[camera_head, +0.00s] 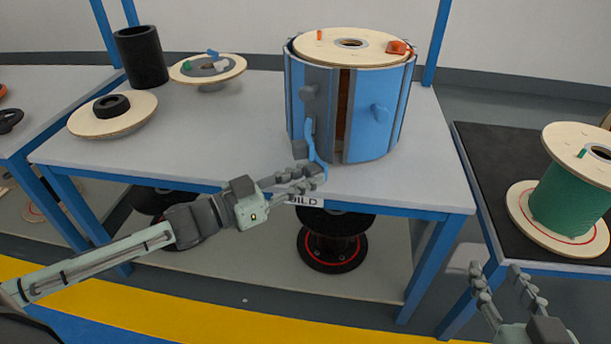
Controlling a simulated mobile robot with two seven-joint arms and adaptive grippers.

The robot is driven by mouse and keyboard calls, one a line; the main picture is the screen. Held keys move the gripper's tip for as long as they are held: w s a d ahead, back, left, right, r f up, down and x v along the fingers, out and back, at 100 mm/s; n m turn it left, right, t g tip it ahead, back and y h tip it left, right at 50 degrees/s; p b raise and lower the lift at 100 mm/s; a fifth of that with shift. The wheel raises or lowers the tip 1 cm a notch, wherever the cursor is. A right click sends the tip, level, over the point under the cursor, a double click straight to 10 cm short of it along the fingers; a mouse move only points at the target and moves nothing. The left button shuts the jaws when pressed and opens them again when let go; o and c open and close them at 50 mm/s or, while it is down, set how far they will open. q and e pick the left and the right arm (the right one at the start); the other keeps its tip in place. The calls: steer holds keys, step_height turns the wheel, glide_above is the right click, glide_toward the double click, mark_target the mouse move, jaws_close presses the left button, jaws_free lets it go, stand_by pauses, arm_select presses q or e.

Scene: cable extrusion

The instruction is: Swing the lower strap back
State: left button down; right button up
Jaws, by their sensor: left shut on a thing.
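A blue and grey cylindrical container (366,118) stands on the grey table, with a wooden spool flange (352,47) on top. A narrow vertical gap in its front shows brown inside. A blue strap (309,135) hangs at the container's lower front left. My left gripper (312,172) is at the strap's lower part, close to the table's front edge, and shut on it; its fingers partly hide the strap. My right gripper (508,285) is at the lower right, away from the container, with its fingers apart and empty.
Wooden flanges (112,114) and a black cylinder (141,57) stand on the table's (230,135) left part. Dark spools (333,244) sit on the shelf below. At right, a green spool (569,203) stands on a black-topped table (484,150). The table between is clear.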

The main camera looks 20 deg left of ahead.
arm_select(q)
steer(key=shift+w+a, duration=0.3)
steer(key=shift+a, duration=0.1)
steer(key=c, duration=1.4)
jaws_free()
steer(key=shift+o, duration=0.2)
steer(key=shift+s+d, duration=0.1)
steer(key=shift+s, duration=0.1)
steer(key=v, duration=1.2)
steer(key=shift+c, duration=0.6)
